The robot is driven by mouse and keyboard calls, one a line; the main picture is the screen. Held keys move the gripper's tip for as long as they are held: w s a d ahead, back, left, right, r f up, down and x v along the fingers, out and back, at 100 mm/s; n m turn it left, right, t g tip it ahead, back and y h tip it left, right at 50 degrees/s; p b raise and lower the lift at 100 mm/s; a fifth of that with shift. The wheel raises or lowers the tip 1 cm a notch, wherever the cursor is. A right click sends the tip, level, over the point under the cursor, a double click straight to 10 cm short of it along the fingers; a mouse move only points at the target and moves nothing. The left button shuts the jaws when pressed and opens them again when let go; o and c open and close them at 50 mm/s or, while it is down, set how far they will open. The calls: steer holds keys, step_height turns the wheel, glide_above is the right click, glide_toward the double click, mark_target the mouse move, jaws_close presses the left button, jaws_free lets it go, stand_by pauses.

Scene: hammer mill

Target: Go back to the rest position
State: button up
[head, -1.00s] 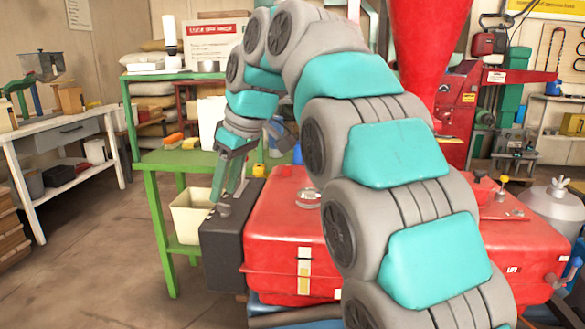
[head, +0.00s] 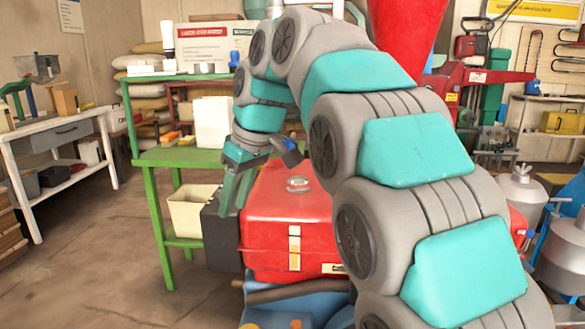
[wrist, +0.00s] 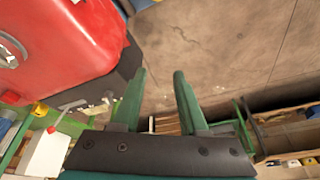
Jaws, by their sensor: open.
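My gripper (head: 236,188) hangs at the end of my teal and grey arm in the head view, fingers pointing down. It is in front of the dark grey box (head: 219,240) at the left side of the red machine housing (head: 285,225). In the wrist view my gripper (wrist: 160,95) shows two green fingers spread apart with nothing between them. Bare floor (wrist: 205,45) shows beyond the fingertips. The red housing (wrist: 65,45) is at the upper left there, beside the left finger.
A green table (head: 178,158) with a white bin (head: 193,210) on its lower shelf stands left of the machine. A white workbench (head: 60,135) is at the far left. A red hopper (head: 408,30) rises behind my arm.

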steer(key=s+d+f+m+g+h, duration=0.1)
steer(key=s+d+f+m, duration=0.4)
steer(key=s+d+f, duration=0.7)
steer(key=s+d+f+m+g+h, duration=0.2)
steer(key=s+d+f+m, duration=0.4)
steer(key=s+d+f, duration=0.7)
steer(key=s, duration=0.7)
steer(key=shift+d+f+g+h, duration=0.3)
steer(key=shift+f, duration=0.1)
steer(key=shift+d, duration=0.1)
steer(key=shift+c, duration=0.2)
